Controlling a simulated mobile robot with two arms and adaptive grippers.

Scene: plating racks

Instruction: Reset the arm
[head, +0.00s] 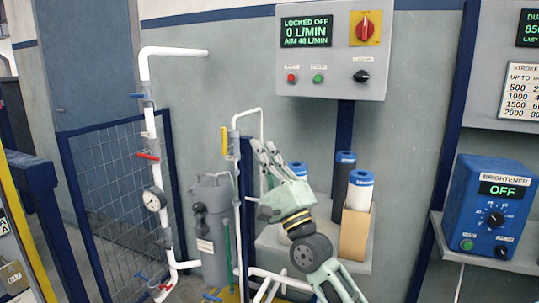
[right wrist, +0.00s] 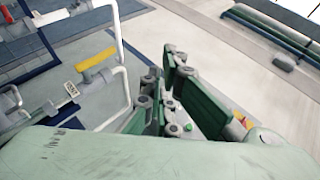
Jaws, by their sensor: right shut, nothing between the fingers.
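My right arm (head: 315,260) rises from the bottom of the head view, bent up and to the left. My right gripper (head: 262,146) is at its end, pointing up in front of the grey wall, shut and empty. Its green fingers also show in the right wrist view (right wrist: 165,100), with nothing between them. In the head view it is just right of a thin white pipe (head: 236,180) with a yellow valve handle (head: 225,141); I cannot tell the gap in depth. My left gripper is not in view.
A grey control panel (head: 330,75) reads "LOCKED OFF 0 L/MIN". Blue-capped filter cartridges (head: 359,195) stand behind my arm on a shelf. A grey canister (head: 212,225) and white piping (head: 148,120) with a gauge (head: 153,200) are left. A blue brightener box (head: 492,210) is right.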

